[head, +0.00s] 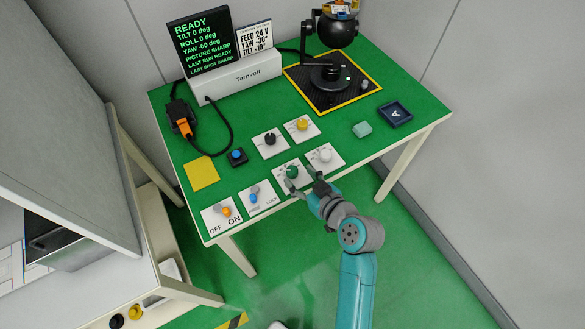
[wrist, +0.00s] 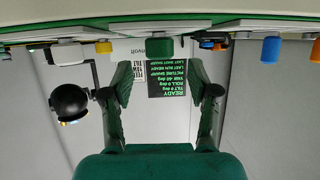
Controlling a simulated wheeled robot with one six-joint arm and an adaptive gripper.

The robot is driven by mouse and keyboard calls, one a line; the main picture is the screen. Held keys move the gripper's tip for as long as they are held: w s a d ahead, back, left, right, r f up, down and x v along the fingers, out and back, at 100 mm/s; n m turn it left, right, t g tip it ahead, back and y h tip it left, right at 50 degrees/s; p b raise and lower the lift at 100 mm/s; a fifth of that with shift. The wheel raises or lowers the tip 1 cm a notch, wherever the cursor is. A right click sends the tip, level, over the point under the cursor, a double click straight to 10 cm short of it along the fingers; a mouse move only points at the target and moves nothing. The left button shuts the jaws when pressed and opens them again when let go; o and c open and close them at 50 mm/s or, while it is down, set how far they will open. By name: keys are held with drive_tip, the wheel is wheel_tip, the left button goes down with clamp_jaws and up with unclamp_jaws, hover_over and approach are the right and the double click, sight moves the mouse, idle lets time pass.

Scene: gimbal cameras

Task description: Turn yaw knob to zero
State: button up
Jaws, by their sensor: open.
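Dial plates on the green table carry a black knob (head: 270,138), a yellow knob (head: 302,124), a green knob (head: 291,171) and a white knob (head: 325,156). Their labels are too small to read, so I cannot tell which is yaw. My gripper (head: 302,181) is open and empty at the front edge, close to the green knob. In the upside-down wrist view, the green knob (wrist: 158,47) shows between and beyond the fingertips (wrist: 160,77). The display (head: 203,42) reads READY, tilt 0, roll 0, yaw -60 deg.
A card (head: 254,39) reads FEED 24 V, YAW -30, TILT -10. The black gimbal camera (head: 335,30) stands on a yellow-edged mat (head: 354,94). Switch plates (head: 221,215) with coloured levers lie left of the green knob. A blue button (head: 237,155) and a dark tray (head: 395,113) are also there.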

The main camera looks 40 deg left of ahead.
sight(293, 172)
drive_tip(key=shift+x, duration=2.45)
clamp_jaws()
